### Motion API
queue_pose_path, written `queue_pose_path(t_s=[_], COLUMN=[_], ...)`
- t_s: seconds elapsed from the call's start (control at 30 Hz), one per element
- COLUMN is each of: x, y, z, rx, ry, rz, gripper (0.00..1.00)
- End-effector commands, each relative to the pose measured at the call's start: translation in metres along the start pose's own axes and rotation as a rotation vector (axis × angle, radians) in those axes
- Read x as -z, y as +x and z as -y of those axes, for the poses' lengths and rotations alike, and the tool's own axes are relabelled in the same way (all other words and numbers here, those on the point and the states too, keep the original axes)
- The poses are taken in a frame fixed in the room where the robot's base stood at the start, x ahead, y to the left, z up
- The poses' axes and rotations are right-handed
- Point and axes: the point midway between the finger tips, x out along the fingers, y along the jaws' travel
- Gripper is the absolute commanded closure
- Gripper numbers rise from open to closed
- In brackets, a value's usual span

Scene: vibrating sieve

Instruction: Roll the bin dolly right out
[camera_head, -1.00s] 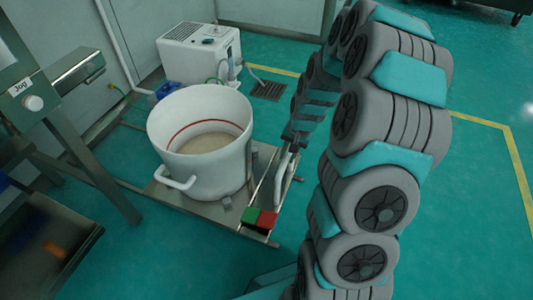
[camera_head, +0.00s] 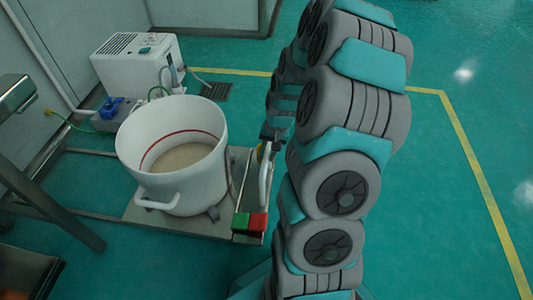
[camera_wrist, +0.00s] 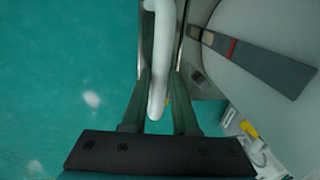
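The bin dolly (camera_head: 108,229) is a low metal platform at lower left in the head view. It carries a white round bin (camera_head: 150,172) with pale material inside and a red ring on its inner wall. A pale upright handle (camera_head: 265,180) stands at the dolly's right side, beside a red and a green pedal (camera_head: 258,222). My gripper (camera_head: 277,132) is at the top of this handle. In the wrist view, the pale handle (camera_wrist: 161,60) runs between my two fingers, which look closed on it. The exact contact is partly hidden.
A white box-shaped machine (camera_head: 140,62) stands behind the bin, with a blue part (camera_head: 110,108) and hoses beside it. Metal framework (camera_head: 45,205) stands at left. The green floor at right is clear.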

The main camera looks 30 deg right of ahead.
Motion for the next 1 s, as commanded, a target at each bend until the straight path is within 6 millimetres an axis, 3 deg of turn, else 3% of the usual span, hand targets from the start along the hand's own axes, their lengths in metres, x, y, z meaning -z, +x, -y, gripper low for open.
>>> queue_pose_path(t_s=[0.03, 0.23, 0.63, 1.0], x=[0.000, 0.000, 0.001, 0.001], y=[0.000, 0.000, -0.007, -0.061], z=[0.000, 0.000, 0.001, 0.000], rx=[0.000, 0.000, 0.001, 0.000], ry=[0.000, 0.000, 0.000, 0.000], rz=[0.000, 0.000, -0.003, -0.004], gripper=[0.66, 0.44, 0.43, 0.43])
